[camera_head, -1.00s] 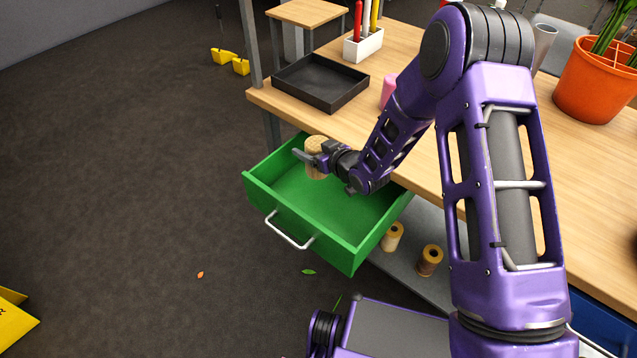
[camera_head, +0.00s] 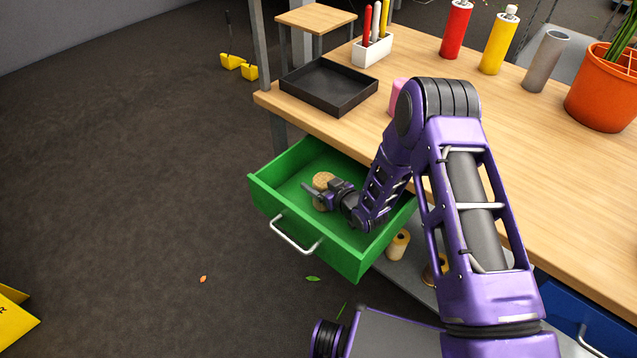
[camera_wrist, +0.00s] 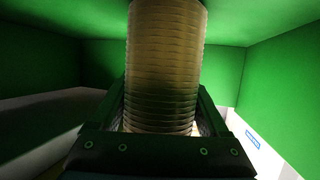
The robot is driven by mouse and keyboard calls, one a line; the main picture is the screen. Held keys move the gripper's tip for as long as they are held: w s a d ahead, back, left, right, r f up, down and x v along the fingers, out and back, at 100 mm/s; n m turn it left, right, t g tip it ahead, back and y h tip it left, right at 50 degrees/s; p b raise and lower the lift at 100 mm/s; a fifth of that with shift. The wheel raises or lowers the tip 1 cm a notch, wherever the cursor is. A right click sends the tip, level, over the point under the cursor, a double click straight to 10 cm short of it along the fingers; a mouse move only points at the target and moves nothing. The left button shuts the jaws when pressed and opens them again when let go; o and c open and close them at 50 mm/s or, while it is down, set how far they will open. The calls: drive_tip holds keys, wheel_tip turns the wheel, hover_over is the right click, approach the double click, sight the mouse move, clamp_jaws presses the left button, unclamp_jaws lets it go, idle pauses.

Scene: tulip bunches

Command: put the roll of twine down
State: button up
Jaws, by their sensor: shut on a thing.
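The roll of twine (camera_head: 322,180) is tan and upright, inside the open green drawer (camera_head: 292,222) in the head view. My gripper (camera_head: 318,192) is down inside the drawer, shut on the roll. In the wrist view the roll (camera_wrist: 166,65) stands between the two fingers of my gripper (camera_wrist: 163,125), with green drawer walls around it. The roll is low in the drawer near its floor; I cannot tell whether it touches the floor. Part of the roll is hidden by my gripper in the head view.
The wooden table (camera_head: 510,150) lies above and right of the drawer. It carries a black tray (camera_head: 328,84), a pen holder (camera_head: 372,48), bottles and an orange pot (camera_head: 603,95). Spools (camera_head: 397,246) stand on a grey shelf below. The drawer floor left of my gripper is clear.

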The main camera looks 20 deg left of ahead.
drive_tip(key=shift+f, duration=0.15)
drive_tip(key=o, duration=1.4)
drive_tip(key=shift+c, duration=0.2)
drive_tip(key=shift+s+d+r, duration=0.2)
drive_tip(key=shift+d+r, duration=0.1)
drive_tip(key=p+v, duration=0.1)
drive_tip(key=v, duration=0.5)
drive_tip(key=shift+s+d+r, duration=0.2)
drive_tip(key=shift+d, duration=0.1)
